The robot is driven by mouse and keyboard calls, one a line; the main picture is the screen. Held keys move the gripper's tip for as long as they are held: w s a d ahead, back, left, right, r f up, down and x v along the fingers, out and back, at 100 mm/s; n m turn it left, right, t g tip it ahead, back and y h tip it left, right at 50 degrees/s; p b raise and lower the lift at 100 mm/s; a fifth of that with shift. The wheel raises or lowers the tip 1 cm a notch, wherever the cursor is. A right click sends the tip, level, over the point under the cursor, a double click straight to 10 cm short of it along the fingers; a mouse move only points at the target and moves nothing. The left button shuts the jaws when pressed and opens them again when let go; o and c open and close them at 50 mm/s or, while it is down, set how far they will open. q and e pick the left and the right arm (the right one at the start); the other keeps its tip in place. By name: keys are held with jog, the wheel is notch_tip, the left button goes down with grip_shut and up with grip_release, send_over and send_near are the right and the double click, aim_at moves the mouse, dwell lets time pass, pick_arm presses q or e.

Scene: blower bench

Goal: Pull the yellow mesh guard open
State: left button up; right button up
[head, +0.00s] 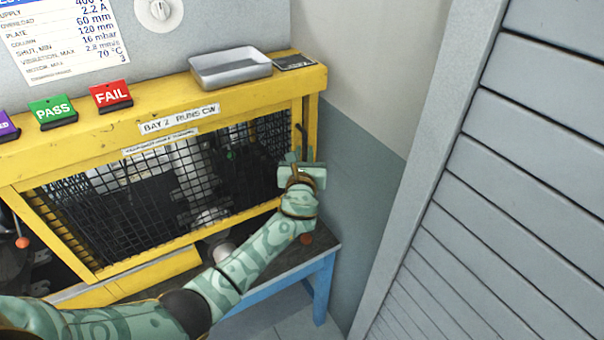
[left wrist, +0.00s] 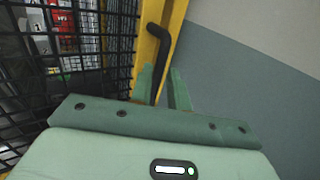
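The yellow mesh guard (head: 160,180) is a yellow frame with black wire mesh across the front of the bench enclosure. It looks shut or nearly so. Its black bar handle (left wrist: 158,40) stands upright at the guard's right side, and its upper part also shows in the head view (head: 302,133). My left gripper (head: 299,158) is at this handle. In the left wrist view, the handle's lower part lies between the two close-set green fingers (left wrist: 162,88), which look shut on it. The handle's lower end is hidden. My right gripper is not in view.
A grey tray (head: 230,68) sits on the yellow top ledge, with green PASS (head: 52,110) and red FAIL (head: 111,95) blocks to the left. A grey slatted panel (head: 500,190) stands at right. A blue-legged bench (head: 322,285) is below.

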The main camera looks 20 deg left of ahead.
pick_arm(q)
jog(key=v, duration=1.2)
jog(key=shift+s+p, duration=0.25)
jog(key=shift+p, duration=0.1)
jog(key=shift+r, duration=0.1)
